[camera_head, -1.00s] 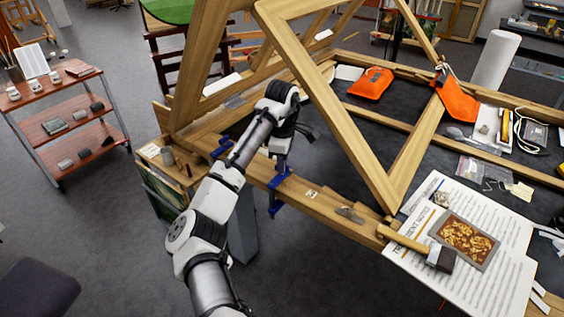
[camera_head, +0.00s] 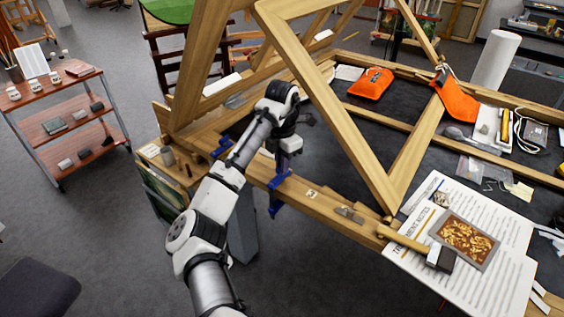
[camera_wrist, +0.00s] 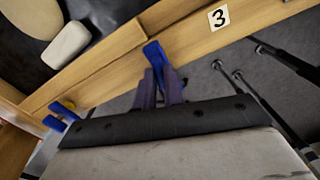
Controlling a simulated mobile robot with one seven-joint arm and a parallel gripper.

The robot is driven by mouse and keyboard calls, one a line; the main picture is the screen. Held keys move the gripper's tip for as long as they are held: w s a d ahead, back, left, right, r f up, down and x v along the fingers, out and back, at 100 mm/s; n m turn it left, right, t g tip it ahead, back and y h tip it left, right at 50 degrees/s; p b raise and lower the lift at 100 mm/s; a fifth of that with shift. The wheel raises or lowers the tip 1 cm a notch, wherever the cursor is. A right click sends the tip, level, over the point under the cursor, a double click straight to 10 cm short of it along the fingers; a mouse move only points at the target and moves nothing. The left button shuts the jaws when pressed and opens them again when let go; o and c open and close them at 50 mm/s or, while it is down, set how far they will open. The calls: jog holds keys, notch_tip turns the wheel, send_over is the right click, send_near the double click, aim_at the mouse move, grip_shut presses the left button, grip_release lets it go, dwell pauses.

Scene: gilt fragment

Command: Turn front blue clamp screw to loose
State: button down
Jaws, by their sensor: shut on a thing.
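The front blue clamp (camera_head: 279,184) grips the front wooden rail of the easel-like frame; its lower part hangs below the rail. In the wrist view its blue bar (camera_wrist: 153,53) shows over the rail's edge. My gripper (camera_head: 283,168) points down at this clamp from above. In the wrist view my gripper (camera_wrist: 160,82) has its two fingers close together around the blue clamp part. It is shut on the clamp screw, which the fingers mostly hide. A second blue clamp (camera_head: 222,147) sits further left on the rail and shows in the wrist view (camera_wrist: 56,123).
A slanted wooden beam (camera_head: 335,110) rises close to my wrist. Open floor lies in front of the rail.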

jog(key=shift+n, duration=0.7)
jog(key=shift+r, duration=0.1)
jog(key=c, duration=1.5)
grip_release()
